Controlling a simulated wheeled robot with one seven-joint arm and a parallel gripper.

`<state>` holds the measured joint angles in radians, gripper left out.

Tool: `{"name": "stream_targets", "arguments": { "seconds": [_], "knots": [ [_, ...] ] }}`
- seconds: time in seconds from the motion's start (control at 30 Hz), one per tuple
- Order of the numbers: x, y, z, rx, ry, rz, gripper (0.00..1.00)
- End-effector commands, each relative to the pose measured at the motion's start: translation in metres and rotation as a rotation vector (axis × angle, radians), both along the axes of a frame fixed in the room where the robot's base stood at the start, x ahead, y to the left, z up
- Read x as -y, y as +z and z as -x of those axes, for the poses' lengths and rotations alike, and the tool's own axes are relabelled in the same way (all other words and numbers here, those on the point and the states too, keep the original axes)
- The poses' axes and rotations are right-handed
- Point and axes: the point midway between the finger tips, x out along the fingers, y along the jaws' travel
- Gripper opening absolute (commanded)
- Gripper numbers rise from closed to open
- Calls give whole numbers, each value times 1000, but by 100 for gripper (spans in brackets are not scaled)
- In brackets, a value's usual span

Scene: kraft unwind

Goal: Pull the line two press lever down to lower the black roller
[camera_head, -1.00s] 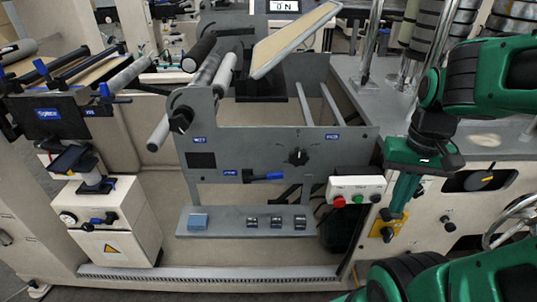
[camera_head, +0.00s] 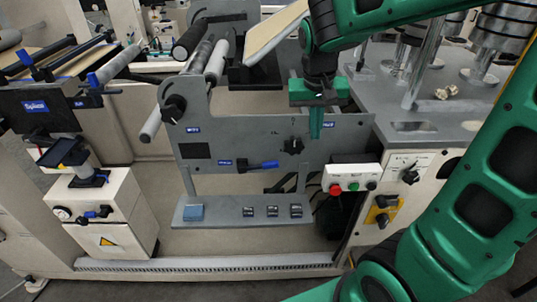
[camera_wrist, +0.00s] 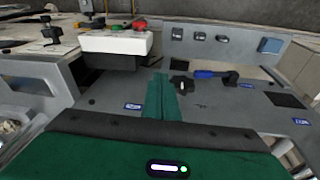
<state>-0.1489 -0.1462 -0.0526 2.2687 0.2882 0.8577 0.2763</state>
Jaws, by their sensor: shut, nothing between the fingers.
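A lever with a blue handle (camera_head: 262,165) lies about level on the front of the grey panel (camera_head: 225,150); its dark pivot is at the left end, beside a small blue label. I cannot read which line it belongs to. The lever (camera_wrist: 206,74) also shows in the wrist view. The black roller (camera_head: 190,40) sits at the top left of the panel, beside a pale roller. My gripper (camera_head: 316,128) is shut and empty, fingers pointing down, above and right of the lever. The fingertips (camera_wrist: 162,82) appear beside the black knob in the wrist view, apart from the lever.
A black knob (camera_head: 292,146) sticks out of the panel between my gripper and the lever. A white button box (camera_head: 352,178) is below right. A lower shelf (camera_head: 230,212) carries small switches. A splice unit (camera_head: 40,108) stands left. Space before the panel is open.

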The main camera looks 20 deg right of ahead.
Motion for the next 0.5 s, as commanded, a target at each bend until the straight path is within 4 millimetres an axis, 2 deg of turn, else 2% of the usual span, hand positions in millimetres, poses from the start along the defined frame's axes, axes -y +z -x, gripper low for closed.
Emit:
{"name": "stream_targets", "arguments": {
  "seconds": [0.03,0.1,0.2,0.33,0.5],
  "knots": [
    [-24,-2,-23,16,30,9,0],
    [-51,-4,-46,43,53,14,0],
    [-83,-7,-69,71,76,17,0],
    [-105,-9,-82,89,91,16,0],
    [-109,-21,-87,93,94,16,0]
  ]
}}
